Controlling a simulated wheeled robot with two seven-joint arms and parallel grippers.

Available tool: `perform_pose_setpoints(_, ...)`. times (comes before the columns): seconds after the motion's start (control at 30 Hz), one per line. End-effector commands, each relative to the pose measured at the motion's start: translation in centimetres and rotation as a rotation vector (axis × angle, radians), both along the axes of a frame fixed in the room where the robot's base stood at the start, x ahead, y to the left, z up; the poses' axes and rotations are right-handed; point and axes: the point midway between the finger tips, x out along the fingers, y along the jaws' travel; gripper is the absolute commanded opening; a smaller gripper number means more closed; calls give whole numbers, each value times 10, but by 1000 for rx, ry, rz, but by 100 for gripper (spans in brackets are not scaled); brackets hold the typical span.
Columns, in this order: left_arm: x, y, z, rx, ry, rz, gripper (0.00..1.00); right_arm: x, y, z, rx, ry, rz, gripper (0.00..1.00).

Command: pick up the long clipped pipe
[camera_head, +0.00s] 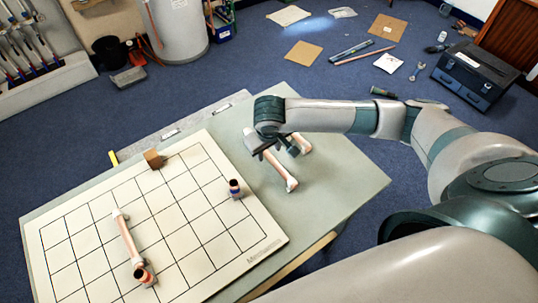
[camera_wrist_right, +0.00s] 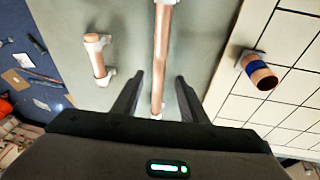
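The long clipped pipe (camera_head: 276,168) is copper-coloured with pale clips. It lies on the bare table to the right of the gridded board, partly hidden under my right gripper (camera_head: 265,146). In the right wrist view the pipe (camera_wrist_right: 162,50) runs lengthwise between the two dark fingers of the right gripper (camera_wrist_right: 157,90). The fingers are apart, with a gap on each side of the pipe. I cannot tell how far above the table they are. My left gripper is not in view.
A shorter clipped pipe (camera_wrist_right: 98,60) lies beside the long one. A blue-banded copper fitting (camera_head: 235,189) stands on the gridded board (camera_head: 190,240). Another pipe with an elbow (camera_head: 128,240) and a brown block (camera_head: 153,159) are also on the board. The table's right part (camera_head: 345,185) is clear.

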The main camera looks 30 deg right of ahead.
Motion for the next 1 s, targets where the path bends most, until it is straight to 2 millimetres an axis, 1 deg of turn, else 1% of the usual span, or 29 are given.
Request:
perform_pose_setpoints(0.03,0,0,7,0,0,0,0,1,-2,-3,-3,3,-2,40)
perform_pose_setpoints(0.1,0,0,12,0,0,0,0,3,-4,-11,-2,3,-2,40)
perform_pose_setpoints(0.2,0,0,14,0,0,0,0,6,-5,-25,-3,2,-2,40)
perform_pose_setpoints(0.33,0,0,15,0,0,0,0,8,-6,-34,-2,0,0,40)
perform_pose_setpoints(0.8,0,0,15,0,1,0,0,9,-6,-36,-1,-1,0,40)
perform_pose_setpoints(0.83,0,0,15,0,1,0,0,9,-6,-36,-1,-1,0,37)
perform_pose_setpoints(0.87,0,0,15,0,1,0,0,9,-6,-36,-1,-1,0,30)
perform_pose_setpoints(0.9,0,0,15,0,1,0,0,9,-6,-36,-1,-1,0,20)
perform_pose_setpoints(1.0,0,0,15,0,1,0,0,9,-6,-36,-1,-1,0,0)
